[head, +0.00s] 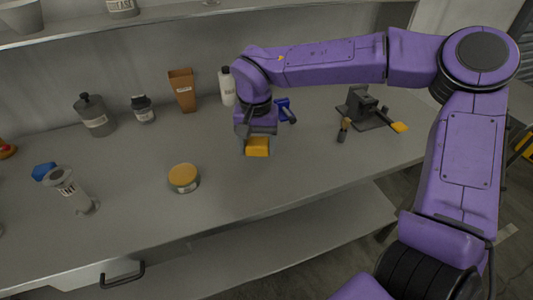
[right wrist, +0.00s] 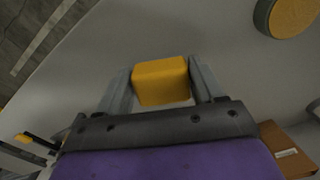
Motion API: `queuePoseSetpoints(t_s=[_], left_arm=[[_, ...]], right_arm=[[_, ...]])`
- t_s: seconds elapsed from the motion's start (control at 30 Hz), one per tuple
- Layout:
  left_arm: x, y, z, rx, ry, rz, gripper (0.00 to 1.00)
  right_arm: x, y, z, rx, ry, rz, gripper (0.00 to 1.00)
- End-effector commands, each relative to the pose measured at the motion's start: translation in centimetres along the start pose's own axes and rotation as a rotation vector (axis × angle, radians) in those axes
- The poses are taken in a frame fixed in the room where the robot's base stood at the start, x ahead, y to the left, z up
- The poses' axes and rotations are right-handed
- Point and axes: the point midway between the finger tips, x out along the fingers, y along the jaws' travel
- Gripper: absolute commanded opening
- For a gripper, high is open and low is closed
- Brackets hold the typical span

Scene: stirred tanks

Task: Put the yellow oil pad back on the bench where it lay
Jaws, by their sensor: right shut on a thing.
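The yellow oil pad (head: 257,147) is a small yellow block at the middle of the grey bench (head: 225,207). My right gripper (head: 257,141) points down and is shut on it. In the right wrist view the yellow oil pad (right wrist: 161,82) sits between the two grey fingers of the right gripper (right wrist: 163,85). The pad is at or close to the bench top; I cannot tell whether it touches. My left gripper is not in view.
A jar with an orange-yellow lid (head: 184,177) stands left of the pad. A brown container (head: 182,90), white bottle (head: 227,86) and dark bottles stand behind. A blue object (head: 285,109) and a dark vise-like fixture (head: 364,106) are on the right. Bench front is clear.

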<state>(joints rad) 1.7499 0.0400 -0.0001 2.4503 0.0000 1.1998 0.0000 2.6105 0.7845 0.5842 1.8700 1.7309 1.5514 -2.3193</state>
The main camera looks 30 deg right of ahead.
Motion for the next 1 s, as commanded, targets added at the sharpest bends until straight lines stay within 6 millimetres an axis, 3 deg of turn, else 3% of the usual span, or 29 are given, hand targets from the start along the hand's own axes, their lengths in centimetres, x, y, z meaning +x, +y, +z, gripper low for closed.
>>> queuePoseSetpoints(t_s=[0.03,0.2,0.43,0.6,0.97,1.0], left_arm=[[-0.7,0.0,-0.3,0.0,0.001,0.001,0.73],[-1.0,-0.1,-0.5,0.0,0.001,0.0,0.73],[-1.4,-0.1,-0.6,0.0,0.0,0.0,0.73],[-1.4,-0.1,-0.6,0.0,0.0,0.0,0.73],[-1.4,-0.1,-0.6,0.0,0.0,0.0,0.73],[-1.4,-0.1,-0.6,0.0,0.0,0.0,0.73]], right_arm=[[0.3,0.5,-1.4,0.004,-0.003,0.002,0.43],[4.2,1.5,-4.2,0.0,-0.002,0.003,0.43],[6.8,2.3,-6.2,-0.001,-0.002,0.002,0.43],[9.5,2.2,-6.0,-0.003,-0.001,0.001,0.43],[10.0,2.1,-6.0,-0.004,0.0,-0.001,0.43],[10.0,2.1,-6.0,-0.004,0.001,-0.001,0.71]])
